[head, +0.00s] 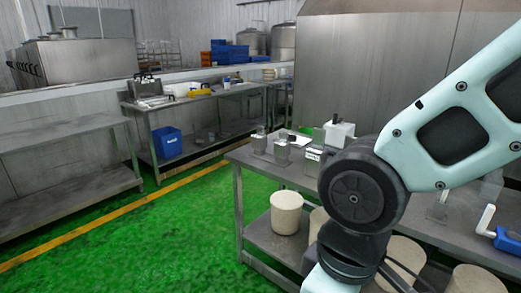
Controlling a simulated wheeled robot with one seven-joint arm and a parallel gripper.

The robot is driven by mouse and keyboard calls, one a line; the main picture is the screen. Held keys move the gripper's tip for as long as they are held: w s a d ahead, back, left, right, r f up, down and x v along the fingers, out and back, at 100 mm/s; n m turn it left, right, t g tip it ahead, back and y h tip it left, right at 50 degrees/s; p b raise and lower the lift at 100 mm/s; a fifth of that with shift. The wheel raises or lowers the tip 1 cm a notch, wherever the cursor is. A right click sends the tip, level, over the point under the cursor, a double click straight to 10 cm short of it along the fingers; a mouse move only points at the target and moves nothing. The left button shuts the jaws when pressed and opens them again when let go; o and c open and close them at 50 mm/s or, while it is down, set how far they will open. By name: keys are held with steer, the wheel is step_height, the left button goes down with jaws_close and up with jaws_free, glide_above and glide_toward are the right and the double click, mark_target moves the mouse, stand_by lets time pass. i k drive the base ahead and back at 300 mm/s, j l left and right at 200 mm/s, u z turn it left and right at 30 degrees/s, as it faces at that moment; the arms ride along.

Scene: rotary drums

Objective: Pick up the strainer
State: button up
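I cannot make out a strainer for certain in the head view. My arm fills the right side and hides part of the near steel table (236,160). My gripper is not in view. Clear bottles (281,152) and a white box (339,133) stand on the near table. A blue object with a white bent handle (487,220) is at the right edge, and I cannot tell what it is.
White tubs (286,212) stand on the lower shelf of the near table. A far bench (190,97) holds trays and yellow items, with a blue bin (167,142) below. An empty steel table (60,132) is at left. Green floor (150,235) between them is clear.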

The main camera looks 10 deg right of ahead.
mark_target(282, 148)
steer(key=z, duration=0.2)
steer(key=u, duration=4.25)
steer(key=z, duration=4.25)
steer(key=i+j, duration=0.3)
steer(key=i, duration=0.2)
